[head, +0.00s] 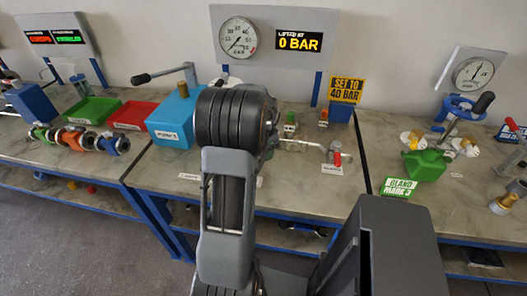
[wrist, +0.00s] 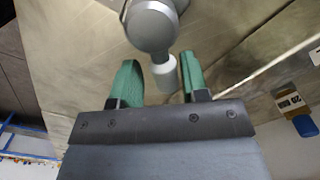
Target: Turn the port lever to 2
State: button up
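In the wrist view a grey rounded fitting with a short white-tipped lever (wrist: 164,73) lies ahead of my gripper (wrist: 160,78). I take it for the port lever. The two green fingers are apart, one on each side of the white tip, with a gap visible on both sides. No number for the lever's position can be read. In the head view my own arm covers the gripper and the lever. A small white label (head: 188,176) lies left of my arm, its text too small to read.
A blue pump box (head: 174,120) with a handle (head: 160,74) stands left of my arm. The gauge (head: 238,38) display reads 0 BAR. A yellow sign (head: 346,90) says SET TO 40 BAR.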

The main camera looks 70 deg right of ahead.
jog(key=shift+o, duration=0.9)
jog(key=shift+w, duration=0.15)
jog(key=shift+r, duration=0.2)
notch_tip(320, 180, up, 13)
jog(key=shift+r, duration=0.2)
